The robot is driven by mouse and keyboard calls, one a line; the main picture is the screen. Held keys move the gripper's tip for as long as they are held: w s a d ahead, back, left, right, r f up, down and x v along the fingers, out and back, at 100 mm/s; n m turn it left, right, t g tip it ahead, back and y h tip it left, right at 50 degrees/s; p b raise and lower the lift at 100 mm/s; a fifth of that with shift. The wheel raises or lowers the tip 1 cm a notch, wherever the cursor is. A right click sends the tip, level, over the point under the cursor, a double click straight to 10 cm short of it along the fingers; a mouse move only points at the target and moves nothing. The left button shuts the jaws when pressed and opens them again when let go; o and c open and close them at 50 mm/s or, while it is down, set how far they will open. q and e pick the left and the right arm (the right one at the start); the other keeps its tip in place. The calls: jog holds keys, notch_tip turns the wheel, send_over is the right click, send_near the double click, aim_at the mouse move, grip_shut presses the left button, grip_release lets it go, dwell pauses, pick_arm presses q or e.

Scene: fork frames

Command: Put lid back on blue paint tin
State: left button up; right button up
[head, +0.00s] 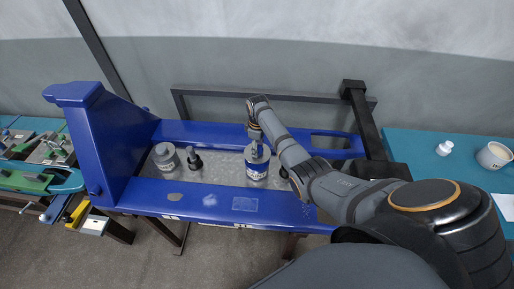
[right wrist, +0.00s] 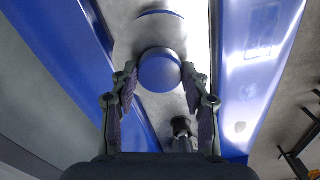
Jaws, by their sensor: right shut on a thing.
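The blue paint tin (head: 257,169), with a white and blue label, stands upright on the grey bed between the blue beams. My right gripper (head: 255,142) is just above it in the head view. In the right wrist view, my right gripper (right wrist: 160,85) has its fingers on both sides of a round blue disc (right wrist: 160,72), which looks like the lid, and is shut on it. A pale rounded shape (right wrist: 152,32) with a blue edge shows behind the disc. Whether the lid touches the tin cannot be told. My left gripper is not in view.
A grey tin (head: 165,157) and a small dark object (head: 194,161) stand left on the bed. Blue beams (head: 160,202) run in front and behind, and a tall blue upright (head: 112,140) is left.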

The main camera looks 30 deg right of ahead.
notch_tip(320, 180, down, 3)
jog(key=shift+r+b, duration=0.2)
jog(key=shift+b, duration=0.8)
jog(key=shift+f+b, duration=0.6)
jog(key=shift+f, duration=0.4)
jog(key=shift+r+p, duration=0.15)
jog(key=shift+p, duration=0.4)
jog(key=shift+f, duration=0.25)
dwell(0.4)
jog(key=o, duration=1.7)
